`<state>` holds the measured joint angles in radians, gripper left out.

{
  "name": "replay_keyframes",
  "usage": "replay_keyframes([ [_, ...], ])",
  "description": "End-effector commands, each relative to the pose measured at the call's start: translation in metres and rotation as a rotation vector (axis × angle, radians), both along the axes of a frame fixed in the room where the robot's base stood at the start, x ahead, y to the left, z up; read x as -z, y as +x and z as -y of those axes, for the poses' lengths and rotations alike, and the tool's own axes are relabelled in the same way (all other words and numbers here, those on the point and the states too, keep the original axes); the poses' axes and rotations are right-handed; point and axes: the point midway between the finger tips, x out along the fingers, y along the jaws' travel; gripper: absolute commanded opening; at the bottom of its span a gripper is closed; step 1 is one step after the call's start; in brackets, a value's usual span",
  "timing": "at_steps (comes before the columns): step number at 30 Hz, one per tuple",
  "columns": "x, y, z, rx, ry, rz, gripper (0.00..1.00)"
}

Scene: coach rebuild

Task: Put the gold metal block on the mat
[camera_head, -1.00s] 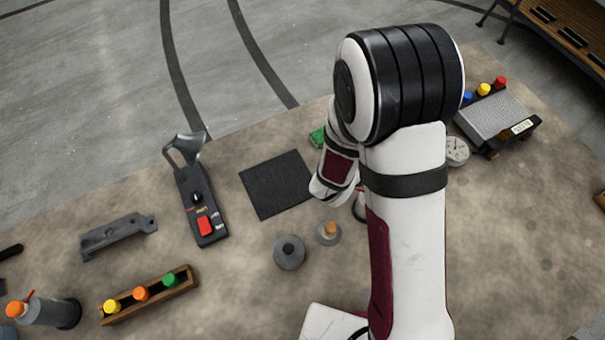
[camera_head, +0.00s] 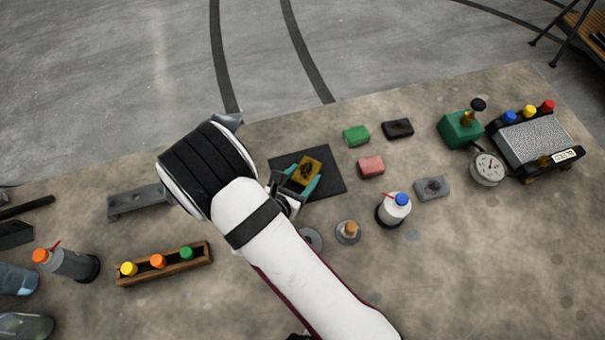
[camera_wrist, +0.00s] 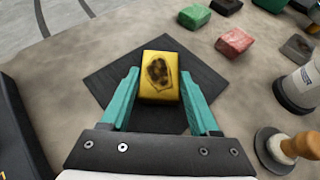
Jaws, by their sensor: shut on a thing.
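The gold metal block (camera_head: 307,169) is a yellow box with a dark worn patch on its top. My gripper (camera_head: 305,178) has teal fingers, shut on the block from both sides. The block is over the dark square mat (camera_head: 331,183), within its outline in the head view. The wrist view shows the block (camera_wrist: 159,72) between the fingers (camera_wrist: 160,84), with bare mat (camera_wrist: 208,79) around it. I cannot tell whether the block touches the mat or hangs just above it. My arm covers the mat's near left part in the head view.
Green (camera_head: 356,135), red (camera_head: 371,166) and black (camera_head: 397,128) blocks lie right of the mat. A blue-capped white bottle (camera_head: 396,209) and a wooden-knobbed piece (camera_head: 348,231) stand nearer. A wooden rack (camera_head: 165,265) with coloured caps is at left. The front right table is clear.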

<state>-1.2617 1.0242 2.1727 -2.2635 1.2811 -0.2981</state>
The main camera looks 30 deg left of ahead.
Motion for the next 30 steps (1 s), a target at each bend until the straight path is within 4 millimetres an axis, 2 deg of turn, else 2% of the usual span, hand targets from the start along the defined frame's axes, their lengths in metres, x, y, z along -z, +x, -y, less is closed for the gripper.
replay_keyframes([
  [8, 0.002, 0.0, 0.0, 0.001, 0.0, 0.001, 0.0],
  [9, 0.002, 0.0, 0.0, 0.001, 0.0, 0.0, 0.65],
  [13, 0.002, 0.0, 0.0, 0.001, 0.0, 0.0, 0.89],
  [14, 0.002, 0.0, 0.0, 0.001, 0.0, 0.0, 0.92],
  [23, -0.001, 0.0, 0.0, 0.001, 0.002, 0.001, 0.92],
  [26, -0.007, -0.01, -0.001, -0.002, 0.0, 0.0, 0.92],
  [30, -0.024, -0.041, -0.002, -0.005, 0.003, 0.001, 0.92],
])
